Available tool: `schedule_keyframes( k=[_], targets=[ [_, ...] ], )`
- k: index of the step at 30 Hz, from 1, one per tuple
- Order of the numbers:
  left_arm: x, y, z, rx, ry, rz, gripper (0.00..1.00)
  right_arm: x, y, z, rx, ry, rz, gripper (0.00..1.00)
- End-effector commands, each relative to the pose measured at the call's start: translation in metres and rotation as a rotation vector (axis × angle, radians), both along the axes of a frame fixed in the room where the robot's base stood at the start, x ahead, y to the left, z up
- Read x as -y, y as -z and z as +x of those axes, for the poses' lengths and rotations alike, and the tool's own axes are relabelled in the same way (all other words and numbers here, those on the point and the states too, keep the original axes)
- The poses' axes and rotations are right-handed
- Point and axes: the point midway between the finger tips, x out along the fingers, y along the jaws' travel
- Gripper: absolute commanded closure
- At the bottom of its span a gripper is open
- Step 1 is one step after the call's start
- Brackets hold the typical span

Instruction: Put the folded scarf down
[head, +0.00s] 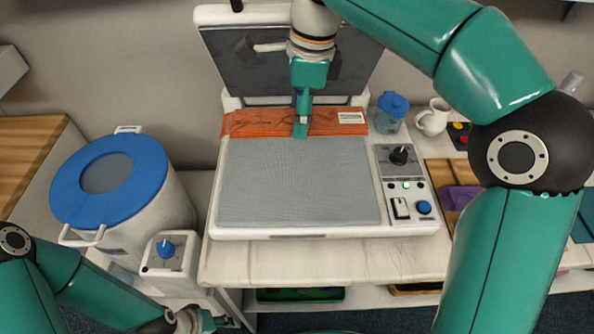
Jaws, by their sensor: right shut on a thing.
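The folded scarf (260,123) is a long orange-red strip with a white label near its right end. It lies across the back of the grey pad of the press, in front of the raised dark lid. My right gripper (302,124) points down onto the middle of the scarf and is shut on it. The fingertips hide a small part of the scarf. My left gripper (208,322) is low at the bottom edge, left of the bench and far from the scarf. It is partly cut off, and its fingers are too unclear to judge.
The press (290,185) has a control panel with a black knob at its right. A blue-lidded white drum (165,205) stands at the left. A blue-topped jar (390,113) and a white mug (433,118) stand behind the panel. The grey pad's front is clear.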

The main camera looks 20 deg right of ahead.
Motion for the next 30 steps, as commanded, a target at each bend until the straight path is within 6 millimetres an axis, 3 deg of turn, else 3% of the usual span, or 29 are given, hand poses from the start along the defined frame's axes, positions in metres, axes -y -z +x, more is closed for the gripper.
schedule_keyframes(
  k=[3, 12, 30],
  targets=[
    [0.0, 0.009, 0.0, 0.0, 0.0, 0.0, 0.6, 0.001, 0.037, -0.001, -0.007, -0.001, -0.002, 0.72],
    [0.0, 0.014, 0.0, 0.0, 0.0, 0.0, 0.6, -0.002, 0.108, 0.001, -0.004, -0.007, -0.002, 0.72],
    [0.0, 0.015, 0.0, 0.001, 0.0, 0.0, 0.6, -0.004, 0.168, 0.002, -0.002, -0.01, 0.0, 0.72]
  ],
)
